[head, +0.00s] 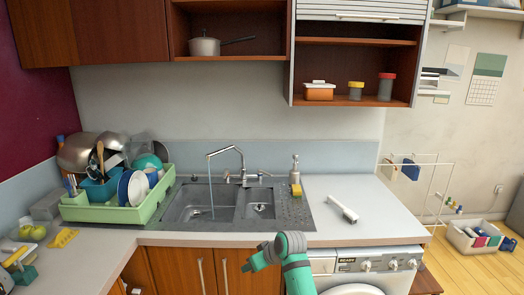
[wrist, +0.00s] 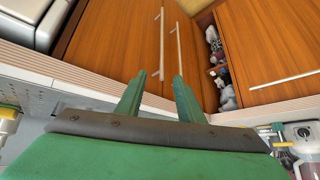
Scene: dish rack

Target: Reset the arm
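My green arm comes up from the bottom of the head view, in front of the counter edge. My gripper (head: 250,266) points left there, in front of the wooden cabinet doors below the sink. In the wrist view its two green fingers (wrist: 158,80) stand apart with nothing between them. Cabinet doors with metal handles show beyond the fingers.
A green dish rack (head: 115,213) full of dishes stands left of the steel sink (head: 222,225). A white brush-like item (head: 342,208) lies on the right counter (head: 375,205). A washing machine (head: 365,265) sits below it, and a white crate (head: 470,240) stands on the floor.

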